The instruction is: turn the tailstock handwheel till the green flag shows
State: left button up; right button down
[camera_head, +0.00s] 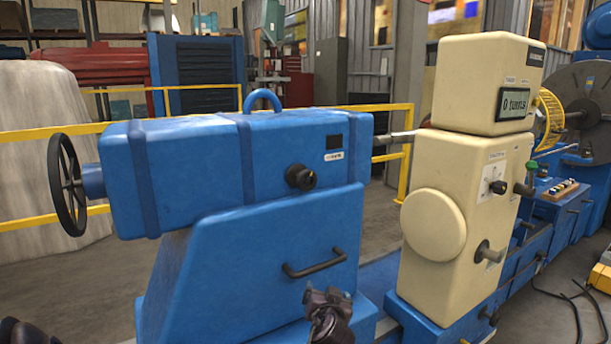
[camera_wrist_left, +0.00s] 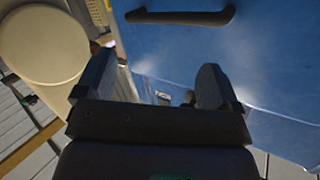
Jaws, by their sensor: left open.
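The tailstock (camera_head: 250,175) is a large blue block on a blue base. Its dark spoked handwheel (camera_head: 67,185) stands at its far left end in the head view. A small dark window (camera_head: 335,142) sits on its side above a white label; no green shows in it. My left gripper (camera_head: 328,298) is in front of the tailstock base, below the bar handle (camera_head: 316,264), away from the handwheel. In the left wrist view its fingers (camera_wrist_left: 155,85) are open and empty, with the blue side beyond. The right gripper is not identifiable in view.
A cream headstock (camera_head: 462,165) with a display (camera_head: 513,104) reading "0 turns" stands right of the tailstock. A black knob (camera_head: 301,177) juts from the tailstock side. A yellow rail (camera_head: 400,150) runs behind. Something dark shows at the bottom left corner.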

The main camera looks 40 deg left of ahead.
pick_arm(q)
jog(key=w+a+r+n+g+y+p, duration=0.1)
jog(key=w+r+n+y, duration=0.15)
jog(key=r, duration=0.45)
jog(key=w+a+r+n+g+y, duration=0.2)
jog(key=r+n, duration=0.1)
jog(key=r, duration=0.4)
jog(key=n+g+y+p, duration=0.2)
jog(key=n+g, duration=0.1)
jog(key=n, duration=0.2)
send_near(309, 180)
jog(key=a, duration=0.1)
jog(key=p+x, duration=0.1)
jog(key=x, duration=0.7)
jog(key=shift+p+x, duration=0.35)
jog(key=shift+x, duration=0.45)
jog(key=shift+c, duration=0.6)
jog(key=c, duration=0.8)
